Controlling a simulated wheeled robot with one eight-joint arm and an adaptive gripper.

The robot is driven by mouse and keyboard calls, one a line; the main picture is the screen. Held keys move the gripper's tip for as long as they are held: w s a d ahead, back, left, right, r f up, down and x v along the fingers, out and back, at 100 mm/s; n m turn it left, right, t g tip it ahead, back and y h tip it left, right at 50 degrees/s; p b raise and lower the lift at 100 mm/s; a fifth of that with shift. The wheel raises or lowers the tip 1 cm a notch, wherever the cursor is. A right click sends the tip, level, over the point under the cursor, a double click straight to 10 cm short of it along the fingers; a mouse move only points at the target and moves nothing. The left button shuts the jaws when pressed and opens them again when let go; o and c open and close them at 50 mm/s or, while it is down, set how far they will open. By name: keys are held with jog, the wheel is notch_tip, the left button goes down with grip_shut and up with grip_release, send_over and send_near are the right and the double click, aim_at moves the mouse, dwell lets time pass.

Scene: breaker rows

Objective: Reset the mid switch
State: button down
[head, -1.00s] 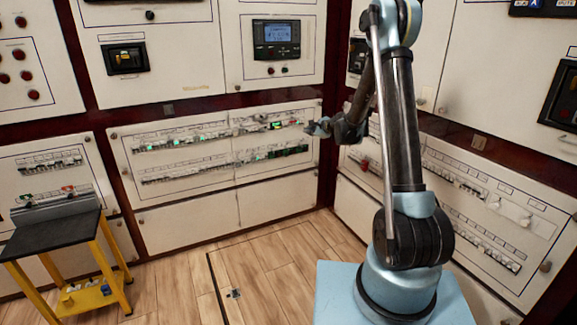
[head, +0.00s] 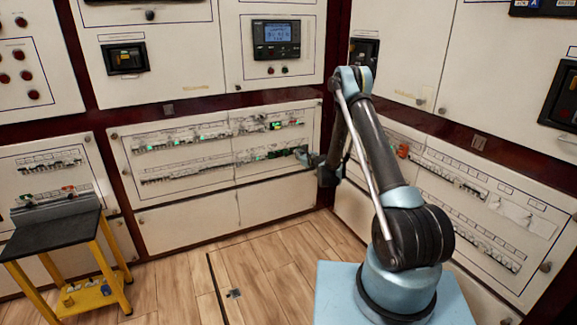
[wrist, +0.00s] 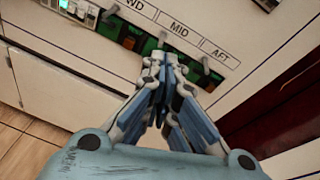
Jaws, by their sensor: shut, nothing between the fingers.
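In the wrist view the MID label (wrist: 179,30) sits between a label ending in WD and the AFT label (wrist: 218,52). Below the labels runs a strip with green backing that holds the switches. The mid switch (wrist: 163,38) shows only as a small dark piece just beyond my fingertips; the rest is hidden, so its position cannot be told. My gripper (wrist: 160,58) is shut and empty, its tips at or close to the strip below MID; contact cannot be told. In the head view my gripper (head: 306,156) is at the right end of the lower breaker row.
The aft switch (wrist: 206,66) stands out just right of my fingers. More breakers (wrist: 82,10) line the strip to the left. In the head view, a yellow cart with a dark top (head: 55,236) stands at the left; the wooden floor (head: 180,285) between is clear.

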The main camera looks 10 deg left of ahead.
aim_at(285, 160)
notch_tip(285, 160, down, 8)
jog(key=a+m+t, duration=0.1)
jog(key=m, duration=0.2)
jog(key=shift+f+m, duration=0.2)
jog(key=shift+m, duration=0.1)
jog(key=shift+w+a, duration=0.1)
jog(key=x, duration=1)
jog(key=shift+d+r, duration=0.1)
jog(key=shift+d, duration=0.3)
